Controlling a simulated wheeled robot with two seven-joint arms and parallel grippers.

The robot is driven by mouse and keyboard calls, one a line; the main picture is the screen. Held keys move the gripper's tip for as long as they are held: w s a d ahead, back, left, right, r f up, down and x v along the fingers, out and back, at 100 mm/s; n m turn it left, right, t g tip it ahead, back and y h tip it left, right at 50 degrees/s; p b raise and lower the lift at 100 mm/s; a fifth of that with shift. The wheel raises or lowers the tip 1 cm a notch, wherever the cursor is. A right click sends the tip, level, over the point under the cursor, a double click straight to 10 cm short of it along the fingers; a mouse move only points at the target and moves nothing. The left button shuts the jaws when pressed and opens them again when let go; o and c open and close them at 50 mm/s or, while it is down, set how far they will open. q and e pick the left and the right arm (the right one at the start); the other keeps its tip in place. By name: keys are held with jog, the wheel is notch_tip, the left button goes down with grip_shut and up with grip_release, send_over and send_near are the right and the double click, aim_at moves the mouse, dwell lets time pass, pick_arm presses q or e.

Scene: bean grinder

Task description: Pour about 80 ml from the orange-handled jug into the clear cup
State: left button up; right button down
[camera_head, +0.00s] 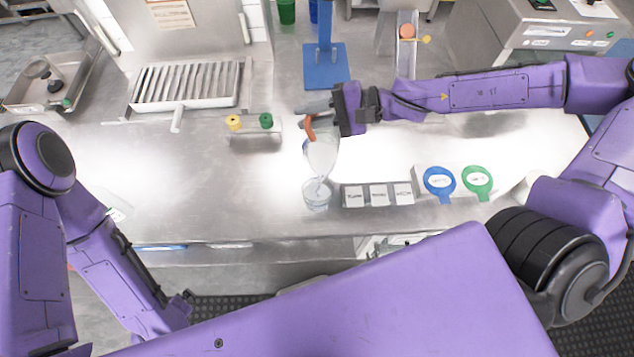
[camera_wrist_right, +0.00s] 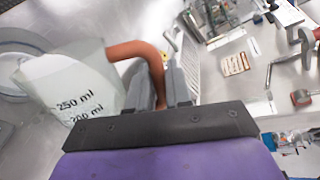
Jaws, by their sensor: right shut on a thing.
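The jug (camera_head: 322,155) is clear with pale contents and an orange handle (camera_head: 310,128). My right gripper (camera_head: 334,110) is shut on that handle and holds the jug tilted, mouth down, above the clear cup (camera_head: 316,198). A thin pale stream seems to run from the jug's lip into the cup, which stands upright on the counter. In the right wrist view, the jug (camera_wrist_right: 70,85) shows 250 ml and 200 ml marks, and its handle (camera_wrist_right: 148,55) passes between my fingers. The cup's liquid level is too small to read.
Labelled blocks (camera_head: 378,195) stand just right of the cup. Blue (camera_head: 439,184) and green (camera_head: 478,182) ring-shaped tools lie farther right. A small holder with yellow and green knobs (camera_head: 254,133) is left of the jug. The counter left of the cup (camera_head: 200,190) is clear.

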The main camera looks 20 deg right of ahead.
pick_arm(q)
jog(key=shift+d+f, duration=0.15)
jog(key=shift+f, duration=0.15)
pick_arm(e)
jog(key=shift+s+a+r+n+t+h, duration=0.3)
jog(key=shift+s+r+n+h, duration=0.1)
jog(key=shift+r+n, duration=0.3)
dwell(0.8)
